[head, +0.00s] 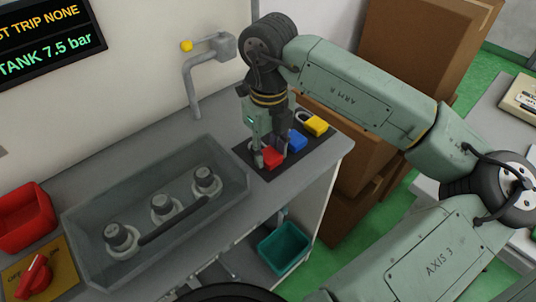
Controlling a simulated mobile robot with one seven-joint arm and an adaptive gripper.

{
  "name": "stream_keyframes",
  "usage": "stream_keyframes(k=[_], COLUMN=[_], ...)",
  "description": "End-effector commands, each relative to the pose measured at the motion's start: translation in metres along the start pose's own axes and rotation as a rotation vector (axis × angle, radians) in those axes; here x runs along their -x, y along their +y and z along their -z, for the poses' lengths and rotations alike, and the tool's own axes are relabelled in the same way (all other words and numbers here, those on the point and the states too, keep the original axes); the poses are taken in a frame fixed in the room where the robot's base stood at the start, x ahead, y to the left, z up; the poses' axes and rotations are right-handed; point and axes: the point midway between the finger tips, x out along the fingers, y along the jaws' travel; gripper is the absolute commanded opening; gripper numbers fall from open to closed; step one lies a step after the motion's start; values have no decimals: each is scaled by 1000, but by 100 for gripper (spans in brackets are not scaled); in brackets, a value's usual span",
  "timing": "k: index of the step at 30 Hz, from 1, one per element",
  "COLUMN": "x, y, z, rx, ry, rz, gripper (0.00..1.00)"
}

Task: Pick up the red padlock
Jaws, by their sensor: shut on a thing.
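The red padlock (272,157) is on the dark mat (242,151) near the right end of the grey bench. My gripper (265,158) points down over it, shut on the padlock's body. The padlock's shackle is hidden by the fingers. I cannot tell whether the padlock touches the mat or is slightly raised. A blue padlock (297,141) lies close to the right of the red one, and a yellow padlock (316,125) with a visible shackle lies further back.
A grey transparent tray (80,233) with several round fittings stands left of the mat. A red bin (24,222) and red rotary switch (36,275) are at far left. Brown boxes (410,45) stand beyond the bench's right end.

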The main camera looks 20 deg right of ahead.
Motion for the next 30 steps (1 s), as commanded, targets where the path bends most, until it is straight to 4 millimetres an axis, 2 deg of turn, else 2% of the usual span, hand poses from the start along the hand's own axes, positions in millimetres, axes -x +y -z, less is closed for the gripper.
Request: stream_keyframes(k=[11,19,30], x=[4,34,39], y=[0,-1,42], z=[0,0,78], rx=[-1,-1,-2], ry=[0,-1,-1], rz=[0,4,3], gripper=[7,7,7])
